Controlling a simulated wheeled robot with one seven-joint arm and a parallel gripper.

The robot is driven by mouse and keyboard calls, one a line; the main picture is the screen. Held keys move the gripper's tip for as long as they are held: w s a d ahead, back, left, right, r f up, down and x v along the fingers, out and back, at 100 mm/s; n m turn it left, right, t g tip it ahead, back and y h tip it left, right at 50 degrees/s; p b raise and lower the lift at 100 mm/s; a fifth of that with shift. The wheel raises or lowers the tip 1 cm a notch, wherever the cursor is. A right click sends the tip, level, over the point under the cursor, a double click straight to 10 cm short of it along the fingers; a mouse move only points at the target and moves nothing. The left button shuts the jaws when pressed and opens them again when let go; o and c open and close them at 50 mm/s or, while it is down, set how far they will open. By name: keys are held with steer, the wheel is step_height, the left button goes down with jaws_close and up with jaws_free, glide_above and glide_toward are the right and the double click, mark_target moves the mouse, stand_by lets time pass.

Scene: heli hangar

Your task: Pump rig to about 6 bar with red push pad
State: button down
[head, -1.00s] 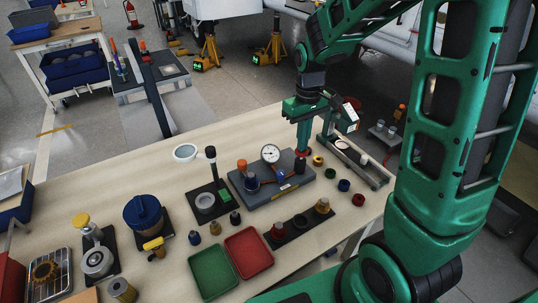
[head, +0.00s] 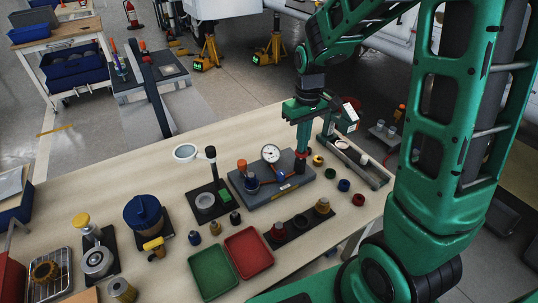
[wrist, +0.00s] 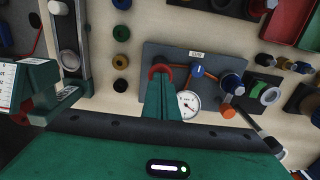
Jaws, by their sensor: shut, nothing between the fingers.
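The pump rig is a grey plate (head: 272,192) on the wooden bench, also in the wrist view (wrist: 215,75). It bears a white dial gauge (head: 270,153), seen in the wrist view too (wrist: 188,104); its reading is too small to tell. A blue knob (wrist: 197,71) and an orange-topped part (head: 242,164) are on the same plate. The red push pad (wrist: 160,69) is at the plate's right end in the head view, mostly hidden by my fingers. My gripper (head: 302,154) is shut and empty, pointing down with its tips at the pad, seemingly touching it.
A rail fixture (head: 352,160) stands to the right of the rig. Several small coloured rings (head: 344,185) lie between them. Red (head: 249,252) and green (head: 213,272) trays and a dark strip with fittings (head: 300,228) lie nearer. A black stand (head: 211,155) is left of the rig.

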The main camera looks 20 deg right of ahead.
steer(key=shift+f, duration=0.8)
steer(key=shift+r, duration=1.25)
steer(key=shift+f, duration=1.25)
steer(key=shift+r, duration=1.2)
